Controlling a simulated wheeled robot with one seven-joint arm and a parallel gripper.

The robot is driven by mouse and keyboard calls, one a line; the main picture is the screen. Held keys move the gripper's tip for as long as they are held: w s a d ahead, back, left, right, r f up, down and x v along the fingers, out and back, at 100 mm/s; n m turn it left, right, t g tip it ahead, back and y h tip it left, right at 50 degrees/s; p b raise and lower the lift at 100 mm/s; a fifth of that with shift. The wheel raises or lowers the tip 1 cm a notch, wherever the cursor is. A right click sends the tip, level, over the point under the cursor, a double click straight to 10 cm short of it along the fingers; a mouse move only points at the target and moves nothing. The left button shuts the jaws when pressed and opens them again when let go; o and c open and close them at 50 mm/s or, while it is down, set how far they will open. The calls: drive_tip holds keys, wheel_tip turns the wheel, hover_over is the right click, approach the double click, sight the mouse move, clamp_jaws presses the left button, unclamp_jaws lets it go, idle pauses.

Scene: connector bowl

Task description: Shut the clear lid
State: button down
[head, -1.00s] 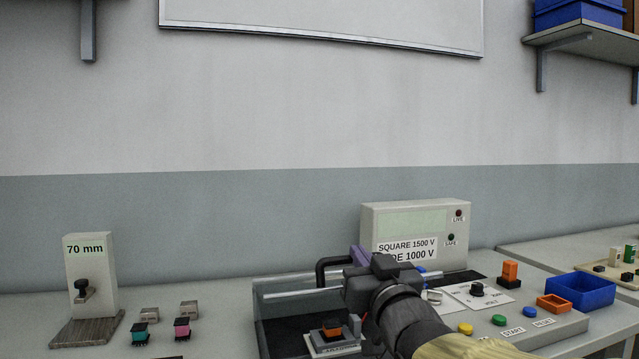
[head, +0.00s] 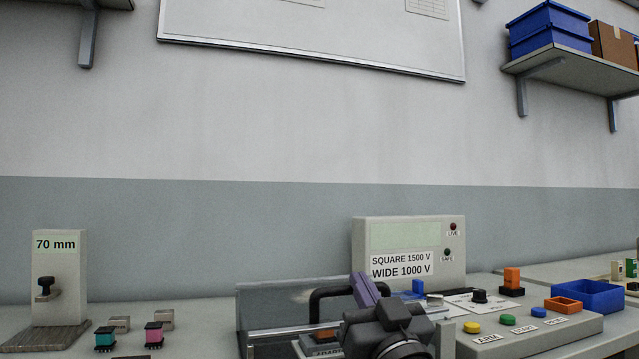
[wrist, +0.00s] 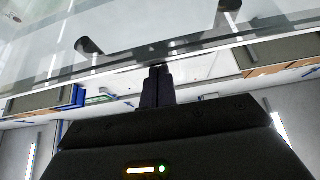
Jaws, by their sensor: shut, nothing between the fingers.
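The clear lid (head: 275,300) is a see-through panel with a pale front rail, over the dark test box left of my arm. It looks raised; its exact tilt is hard to tell. Its black bar handle (head: 318,302) is partly hidden by my gripper. My gripper (head: 359,280) has purple fingers pointing up, near the handle's right end. In the wrist view, the shut, empty fingers (wrist: 158,72) reach the edge of the clear lid (wrist: 180,30); contact cannot be told. An orange connector (head: 322,335) sits in the box, partly covered.
A meter (head: 409,235) stands behind the box. The control panel (head: 545,338) with coloured buttons lies to the right, beside a blue bin (head: 590,297). At left are a 70 mm stand (head: 60,270) and loose teal (head: 104,338) and pink (head: 154,335) connectors.

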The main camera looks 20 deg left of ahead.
drive_tip(key=shift+s+f+b, duration=0.1)
drive_tip(key=shift+f+b, duration=0.35)
drive_tip(key=shift+r, duration=0.1)
